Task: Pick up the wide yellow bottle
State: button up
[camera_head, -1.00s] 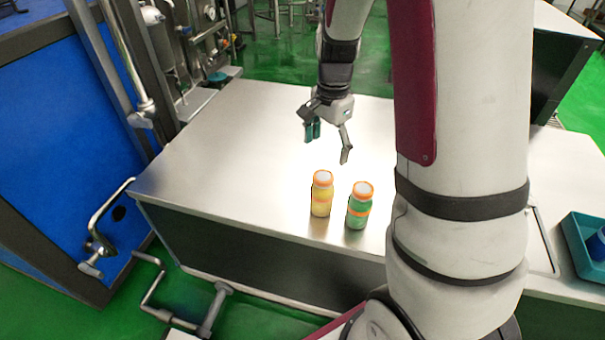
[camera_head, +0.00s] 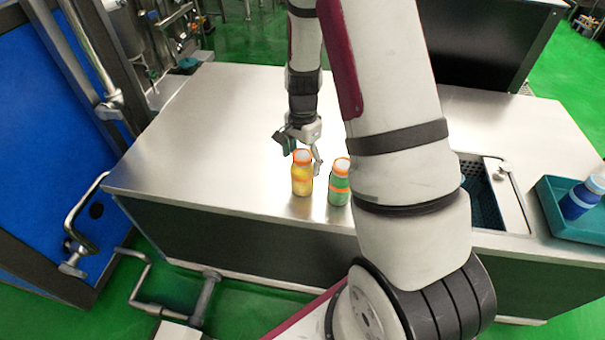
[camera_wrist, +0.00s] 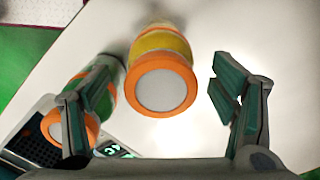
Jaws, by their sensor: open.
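The wide yellow bottle (camera_head: 302,180) stands upright near the front edge of the steel table, with an orange rim and a white top. In the wrist view the yellow bottle (camera_wrist: 162,75) is seen cap first, in the gap between the fingers. My gripper (camera_head: 302,160) is open and empty, just behind and above the bottle; its fingers also show in the wrist view (camera_wrist: 160,110). The green bottle (camera_head: 339,183) stands to the right of the yellow one. In the wrist view the green bottle (camera_wrist: 84,124) is partly hidden behind the left finger.
The steel table (camera_head: 200,130) is clear to the left and behind. A recessed basin (camera_head: 482,195) is at the right. A teal tray (camera_head: 550,205) with a blue bottle (camera_head: 580,199) stands at the far right. Pipes and a blue panel (camera_head: 45,140) stand at the left.

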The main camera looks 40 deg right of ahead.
jog(key=shift+f, duration=1.25)
jog(key=c, duration=1.6)
jog(key=shift+w+r, duration=0.1)
jog(key=shift+r, duration=0.05)
